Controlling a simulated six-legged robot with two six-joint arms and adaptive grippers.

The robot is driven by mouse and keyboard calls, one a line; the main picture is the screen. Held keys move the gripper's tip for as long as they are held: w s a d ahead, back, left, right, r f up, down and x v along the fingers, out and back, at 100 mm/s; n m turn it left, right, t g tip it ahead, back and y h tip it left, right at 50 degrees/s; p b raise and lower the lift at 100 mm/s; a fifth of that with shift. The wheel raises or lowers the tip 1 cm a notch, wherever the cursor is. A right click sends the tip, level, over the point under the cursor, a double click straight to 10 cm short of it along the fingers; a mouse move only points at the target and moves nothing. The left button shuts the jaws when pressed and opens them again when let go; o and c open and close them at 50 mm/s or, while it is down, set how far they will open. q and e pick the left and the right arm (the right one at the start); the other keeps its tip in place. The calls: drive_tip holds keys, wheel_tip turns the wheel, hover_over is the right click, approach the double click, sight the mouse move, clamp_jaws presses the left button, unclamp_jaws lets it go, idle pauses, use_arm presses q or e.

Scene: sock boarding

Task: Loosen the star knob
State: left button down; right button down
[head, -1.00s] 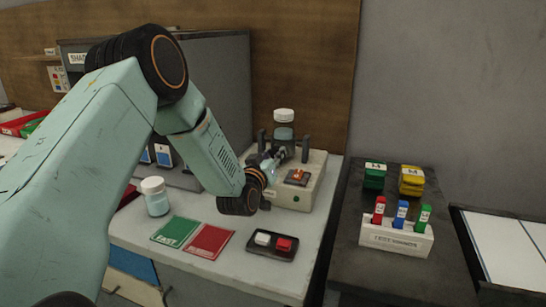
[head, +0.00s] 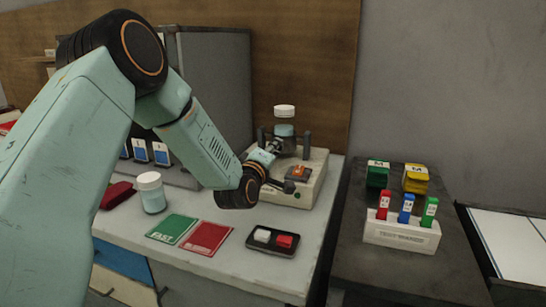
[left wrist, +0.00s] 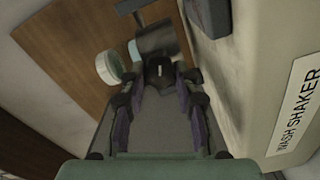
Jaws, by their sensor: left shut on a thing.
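The dark star knob (left wrist: 158,68) sits between the fingertips of my left gripper (left wrist: 161,80) in the left wrist view. The gripper is shut on it, with a finger on each side. In the head view my left gripper (head: 266,155) reaches to the left side of the wash shaker (head: 310,172), and the knob is hard to make out there. A white-capped jar (head: 284,122) stands upright in the shaker's holder between dark posts. Its white cap also shows in the left wrist view (left wrist: 108,68). My right gripper is out of view.
A rack of colored pieces (head: 401,235) stands on the dark table at right. A grey cabinet (head: 215,90) stands behind my arm.

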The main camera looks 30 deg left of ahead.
use_arm(q)
drive_tip(key=n+b, duration=0.3)
drive_tip(key=n, duration=0.2)
drive_tip(key=shift+w+n, duration=0.1)
drive_tip(key=shift+n, duration=0.2)
drive_tip(key=n+b, duration=0.4)
drive_tip(key=n, duration=0.1)
drive_tip(key=shift+r+n, duration=0.1)
drive_tip(key=shift+n, duration=0.2)
drive_tip(key=n+b, duration=0.4)
drive_tip(key=n, duration=0.2)
drive_tip(key=shift+r+n+b, duration=0.15)
drive_tip(key=shift+n+b, duration=0.8)
drive_tip(key=shift+n, duration=0.75)
drive_tip(key=c, duration=1.4)
unclamp_jaws()
drive_tip(key=o, duration=0.4)
drive_tip(key=shift+f, duration=0.2)
